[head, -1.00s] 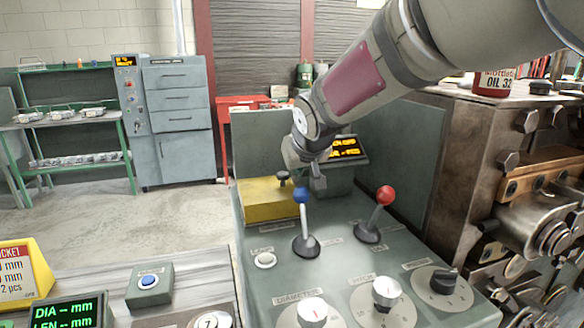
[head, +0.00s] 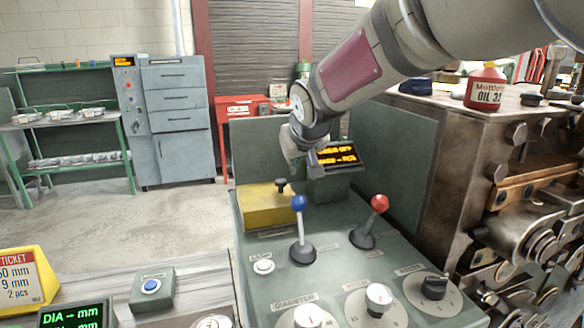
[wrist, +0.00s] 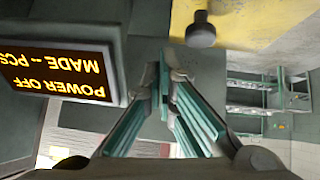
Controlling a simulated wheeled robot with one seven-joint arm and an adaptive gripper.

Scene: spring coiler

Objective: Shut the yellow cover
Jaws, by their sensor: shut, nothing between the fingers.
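The yellow cover (head: 268,207) sits low at the back left of the green control console, with a black knob (head: 280,186) on its top. I cannot tell whether it is fully down. In the wrist view the cover (wrist: 255,20) is at the upper right and its knob (wrist: 201,32) is near the top middle. My gripper (head: 303,170) is above the back of the console, near the knob and in front of the display. In the wrist view my teal-padded fingers (wrist: 168,72) are shut and empty, apart from the knob.
The display (head: 338,156), reading power off, stands right beside my gripper. A blue-knobbed lever (head: 299,203) and a red-knobbed lever (head: 379,204) rise in front. Dials (head: 378,299) are nearer. A worn metal machine (head: 450,150) with an oil bottle (head: 486,86) stands at the right.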

